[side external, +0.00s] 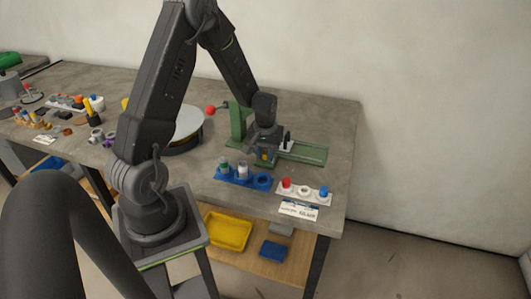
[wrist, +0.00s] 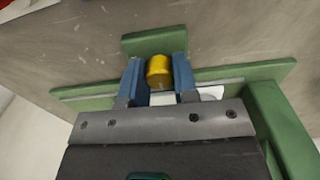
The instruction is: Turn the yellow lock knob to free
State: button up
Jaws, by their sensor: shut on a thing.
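The yellow lock knob (wrist: 158,72) sits between the two blue fingers of my gripper (wrist: 155,66) in the wrist view. My gripper is shut on it, with a finger on each side. In the side external view my gripper (side external: 265,153) points down at the green jig (side external: 308,152), and only a small bit of yellow shows between its fingers. I cannot tell the knob's turned position.
A red ball-ended lever (side external: 210,110) stands left of the jig. A blue holder (side external: 232,177) with cylinders and a white strip (side external: 304,194) with red, white and blue buttons are in front. A round turntable (side external: 187,123) is left. Bare tabletop (side external: 335,120) lies right.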

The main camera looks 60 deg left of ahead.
jog(key=m, duration=0.4)
jog(key=shift+m, duration=0.3)
jog(key=m, duration=0.4)
jog(key=shift+m, duration=0.3)
jog(key=m, duration=0.4)
jog(key=shift+m, duration=2.4)
jog(key=o, duration=0.9)
jog(key=shift+r, duration=0.15)
